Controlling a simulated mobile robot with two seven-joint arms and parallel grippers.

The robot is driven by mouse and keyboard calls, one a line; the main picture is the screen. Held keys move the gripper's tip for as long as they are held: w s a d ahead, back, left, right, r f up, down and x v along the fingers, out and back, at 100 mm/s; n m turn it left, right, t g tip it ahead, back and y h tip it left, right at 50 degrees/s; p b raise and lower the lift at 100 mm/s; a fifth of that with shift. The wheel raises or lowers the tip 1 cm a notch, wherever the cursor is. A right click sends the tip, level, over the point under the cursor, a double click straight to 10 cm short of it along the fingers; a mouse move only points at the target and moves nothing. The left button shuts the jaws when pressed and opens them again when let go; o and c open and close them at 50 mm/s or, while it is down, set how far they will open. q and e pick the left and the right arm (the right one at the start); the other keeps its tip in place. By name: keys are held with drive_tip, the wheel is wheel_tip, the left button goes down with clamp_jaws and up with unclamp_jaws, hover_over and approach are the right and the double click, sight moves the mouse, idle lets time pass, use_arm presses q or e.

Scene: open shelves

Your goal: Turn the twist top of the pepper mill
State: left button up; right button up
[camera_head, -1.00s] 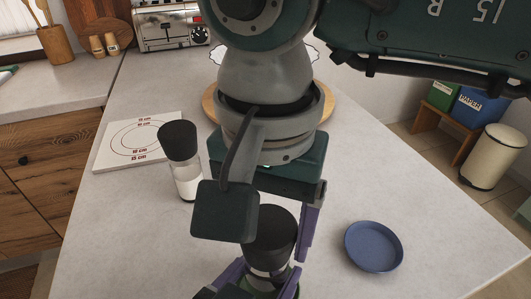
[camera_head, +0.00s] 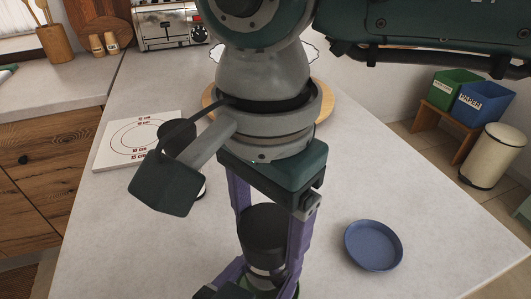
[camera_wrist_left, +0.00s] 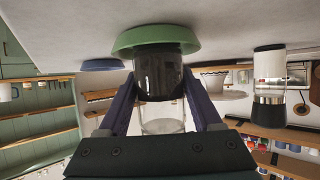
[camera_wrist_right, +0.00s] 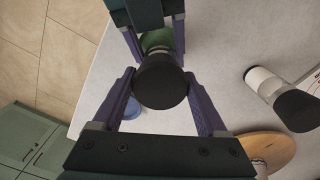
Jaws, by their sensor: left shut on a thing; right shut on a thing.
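The pepper mill's black twist top (camera_head: 263,232) shows at the lower middle of the head view, with my right gripper (camera_head: 270,240) shut around it from above. The top also fills the middle of the right wrist view (camera_wrist_right: 160,82), between the two purple fingers. My left gripper (camera_head: 262,283) is shut on the mill's body lower down. In the left wrist view, which is upside down, the body has a dark filling (camera_wrist_left: 158,75) and a clear glass part (camera_wrist_left: 163,120). The mill stands upright on a green dish (camera_wrist_left: 150,38).
A second mill with white contents and a black top (camera_head: 178,134) stands behind my right wrist, partly hidden. A blue plate (camera_head: 374,245) lies to the right. A white board with printed rings (camera_head: 116,147) lies at left, and a round wooden board (camera_head: 321,100) lies behind.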

sight(270, 219)
drive_tip(key=m, duration=1.2)
drive_tip(key=shift+m, duration=0.4)
drive_tip(key=m, duration=1.2)
drive_tip(key=o, duration=1.3)
drive_tip(key=r, duration=1.2)
drive_tip(key=shift+w+d, duration=0.15)
drive_tip(key=shift+w, duration=0.15)
